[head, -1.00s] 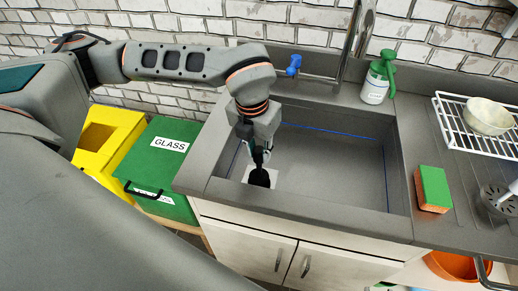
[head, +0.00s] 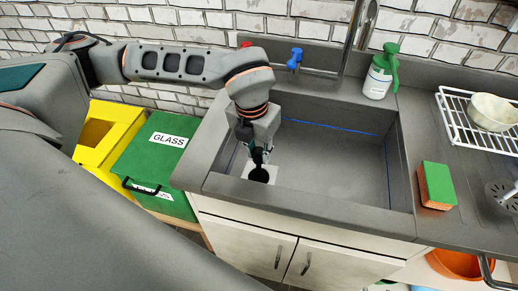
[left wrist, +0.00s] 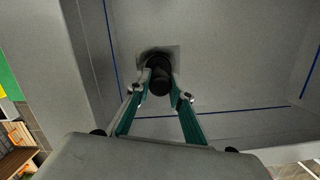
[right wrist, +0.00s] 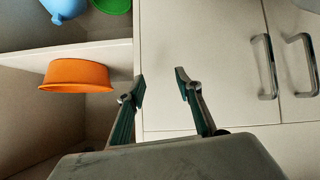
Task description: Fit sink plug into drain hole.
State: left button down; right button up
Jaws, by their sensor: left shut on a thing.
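The black sink plug (left wrist: 160,78) is between the fingertips of my left gripper (left wrist: 160,88), which is shut on it. In the left wrist view it is in line with the drain area, a light square patch (left wrist: 176,53) with a dark centre in the sink floor. The plug hides part of that centre, and I cannot tell whether it touches. In the head view my left gripper (head: 260,155) points down into the left part of the sink (head: 330,165), above the pale patch (head: 289,174). My right gripper (right wrist: 160,88) is open and empty, facing the cupboard front.
A blue tap knob (head: 294,58) and a spray bottle (head: 378,78) stand behind the sink. A sponge (head: 436,185) and a dish rack (head: 475,125) are on the right counter. Green (head: 160,165) and yellow (head: 100,130) bins stand left.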

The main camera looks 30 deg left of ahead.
pick_arm(q)
jog(key=c, duration=1.7)
grip_release()
jog(key=r, duration=0.4)
jog(key=s+r, duration=0.1)
jog(key=r, duration=0.6)
jog(key=shift+s+r, duration=0.4)
jog(key=shift+r, duration=0.1)
